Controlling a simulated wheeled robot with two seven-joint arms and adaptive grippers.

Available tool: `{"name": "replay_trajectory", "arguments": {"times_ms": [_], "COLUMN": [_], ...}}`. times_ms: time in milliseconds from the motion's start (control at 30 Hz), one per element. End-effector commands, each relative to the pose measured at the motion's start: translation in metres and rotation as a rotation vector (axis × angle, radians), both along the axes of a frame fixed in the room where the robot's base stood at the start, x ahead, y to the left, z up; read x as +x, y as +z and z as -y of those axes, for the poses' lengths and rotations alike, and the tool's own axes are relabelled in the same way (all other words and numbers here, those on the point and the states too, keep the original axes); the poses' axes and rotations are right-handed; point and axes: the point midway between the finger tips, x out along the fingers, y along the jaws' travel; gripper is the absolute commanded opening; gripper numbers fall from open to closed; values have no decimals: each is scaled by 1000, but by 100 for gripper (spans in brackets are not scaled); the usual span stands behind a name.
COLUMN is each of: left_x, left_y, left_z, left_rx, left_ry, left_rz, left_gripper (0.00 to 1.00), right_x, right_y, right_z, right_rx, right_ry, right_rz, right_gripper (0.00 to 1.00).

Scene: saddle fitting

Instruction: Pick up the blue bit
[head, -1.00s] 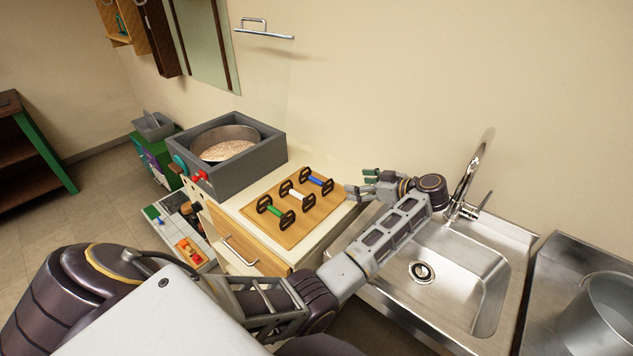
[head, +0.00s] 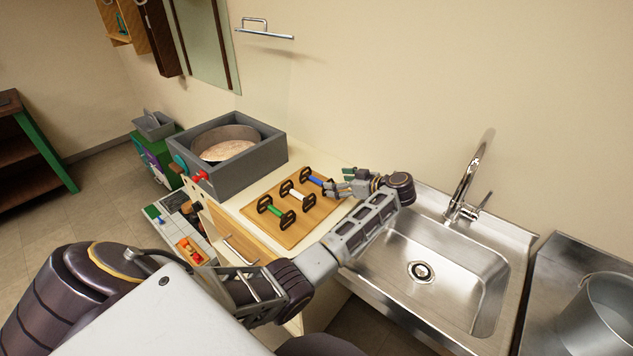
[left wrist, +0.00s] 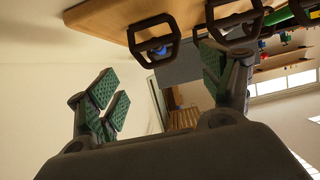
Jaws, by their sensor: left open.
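The blue bit (head: 315,181) lies on a wooden board (head: 262,226), a blue bar between two black D-shaped end rings. It is the closest of three bits to the sink. My left gripper (head: 337,181) is open and empty, just right of the blue bit in the head view. In the left wrist view the green-padded fingers stand wide apart, with the blue bit's near ring (left wrist: 154,42) ahead of the gap and above it, apart from the pads. Most of the blue bar is hidden behind that ring. My right gripper is in neither view.
The white bit (head: 295,195) and the green bit (head: 275,210) lie close by on the same board. A grey box with a round pan (head: 225,143) stands behind. The sink (head: 440,290) and its tap (head: 467,190) lie to the right.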

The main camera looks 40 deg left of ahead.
Motion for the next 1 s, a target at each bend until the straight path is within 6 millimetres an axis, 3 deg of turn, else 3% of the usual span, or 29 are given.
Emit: {"name": "replay_trajectory", "arguments": {"times_ms": [200, 467, 767, 1000], "left_x": [0, 0, 1, 3], "left_y": [0, -1, -8, -16], "left_z": [0, -5, -27, -46], "left_rx": [0, 2, 3, 1], "left_ry": [0, 1, 1, 0], "left_rz": [0, 0, -1, 0], "left_gripper": [80, 80, 80, 80], "right_x": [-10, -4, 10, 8], "right_y": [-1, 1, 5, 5], "right_z": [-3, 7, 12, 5], "right_rx": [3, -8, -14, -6], "right_ry": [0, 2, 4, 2], "right_rz": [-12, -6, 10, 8], "right_gripper": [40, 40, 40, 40]}}
